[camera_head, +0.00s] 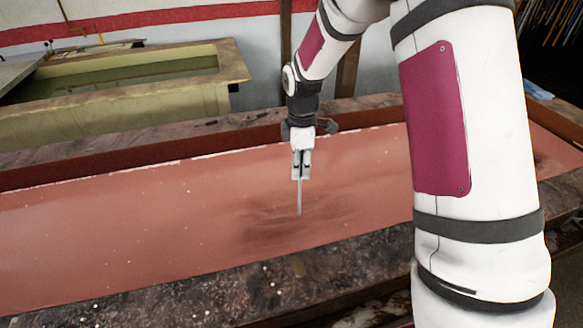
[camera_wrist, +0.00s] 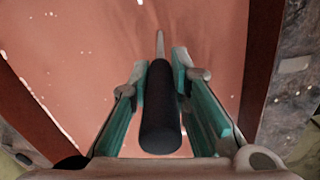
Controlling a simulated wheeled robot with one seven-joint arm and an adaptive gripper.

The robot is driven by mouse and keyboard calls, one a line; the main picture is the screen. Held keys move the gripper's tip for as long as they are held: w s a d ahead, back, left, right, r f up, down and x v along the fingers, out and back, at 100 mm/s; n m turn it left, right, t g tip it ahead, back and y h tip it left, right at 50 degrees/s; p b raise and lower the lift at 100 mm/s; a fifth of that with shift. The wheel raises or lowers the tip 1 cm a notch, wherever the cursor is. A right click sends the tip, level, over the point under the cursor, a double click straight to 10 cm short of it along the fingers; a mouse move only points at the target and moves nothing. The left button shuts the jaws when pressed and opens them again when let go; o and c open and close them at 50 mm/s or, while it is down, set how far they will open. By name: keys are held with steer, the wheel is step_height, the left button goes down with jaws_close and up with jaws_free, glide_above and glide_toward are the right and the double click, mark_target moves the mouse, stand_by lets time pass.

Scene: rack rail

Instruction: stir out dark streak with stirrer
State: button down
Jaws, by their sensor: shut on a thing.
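My gripper (camera_head: 301,176) is shut on the stirrer, a thin pale rod (camera_head: 299,198) with a black handle. In the wrist view the black handle (camera_wrist: 160,110) lies between the teal-lined fingers of my gripper (camera_wrist: 163,84), and the pale rod (camera_wrist: 160,44) points away. The rod points down over a long trough of reddish liquid (camera_head: 110,215). Its lower end is at the dark streak (camera_head: 268,222), a smudged dark patch in the liquid. I cannot tell how deep the tip goes. The streak is not clear in the wrist view.
The trough has a stained, worn near rim (camera_head: 230,275) and a far rim (camera_head: 165,135). A second, yellowish tank (camera_head: 150,107) with dark greenish liquid stands behind at the left. My arm hides part of the right side.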

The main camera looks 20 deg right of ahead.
steer(key=d, duration=1)
steer(key=a, duration=2)
steer(key=d, duration=1)
steer(key=shift+p, duration=0.4)
step_height(320, 180, up, 16)
steer(key=p, duration=0.3)
stand_by(2.6)
